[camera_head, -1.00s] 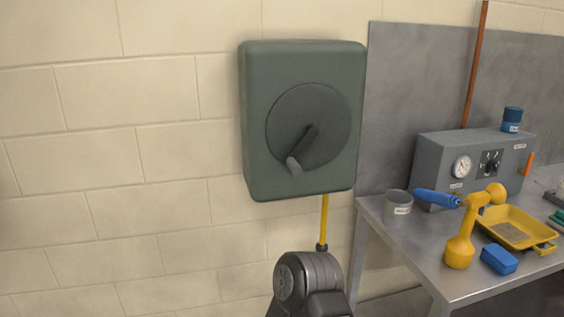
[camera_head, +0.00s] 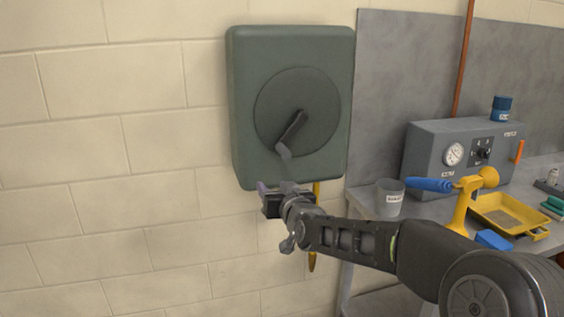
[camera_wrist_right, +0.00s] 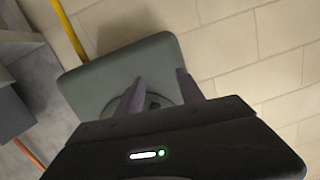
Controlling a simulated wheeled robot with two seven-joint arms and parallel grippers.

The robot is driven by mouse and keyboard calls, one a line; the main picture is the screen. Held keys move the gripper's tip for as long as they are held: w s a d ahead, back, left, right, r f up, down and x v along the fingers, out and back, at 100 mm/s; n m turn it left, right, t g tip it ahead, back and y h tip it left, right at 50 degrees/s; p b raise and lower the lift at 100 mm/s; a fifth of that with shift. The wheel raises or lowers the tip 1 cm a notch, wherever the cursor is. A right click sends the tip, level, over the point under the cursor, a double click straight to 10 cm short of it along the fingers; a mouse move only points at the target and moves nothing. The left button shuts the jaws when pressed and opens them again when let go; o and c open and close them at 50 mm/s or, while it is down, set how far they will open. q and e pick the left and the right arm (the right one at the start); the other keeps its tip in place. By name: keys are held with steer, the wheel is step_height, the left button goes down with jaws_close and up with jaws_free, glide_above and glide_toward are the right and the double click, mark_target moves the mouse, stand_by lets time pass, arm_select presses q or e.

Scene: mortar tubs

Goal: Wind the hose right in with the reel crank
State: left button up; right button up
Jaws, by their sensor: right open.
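The green hose reel box (camera_head: 240,105) hangs on the block wall with a dark round disc (camera_head: 325,100) on its face. The crank (camera_head: 294,130) points down and slightly left, with a grey handle (camera_head: 284,152) at its end. The yellow hose (camera_head: 317,190) hangs from the underside of the box, partly hidden behind my right arm. It also shows in the right wrist view (camera_wrist_right: 68,28). My right gripper (camera_head: 275,186) is open and empty, just below the crank handle near the box's lower edge. In the right wrist view the fingers (camera_wrist_right: 159,90) overlap the reel face. My left gripper is out of view.
A metal bench at the right holds a grey cup (camera_head: 390,198), a grey gauge box (camera_head: 425,150), a yellow tool with a blue handle (camera_head: 465,205), a yellow tray (camera_head: 510,222) and a blue block (camera_head: 493,240). The wall left of the reel is bare.

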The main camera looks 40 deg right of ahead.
steer(key=t+h, duration=0.1)
steer(key=h, duration=0.1)
glide_toward(281, 149)
steer(key=shift+m, duration=0.3)
steer(key=w+d, duration=0.1)
steer(key=w+d+f, duration=0.1)
steer(key=w, duration=0.1)
steer(key=shift+w+d, duration=0.2)
steer(key=shift+w, duration=0.1)
steer(key=p+x, duration=0.1)
steer(key=x, duration=0.7)
steer(key=shift+a+p, duration=0.1)
steer(key=shift+p, duration=0.2)
steer(key=shift+c, duration=0.5)
jaws_close()
steer(key=shift+a, duration=0.1)
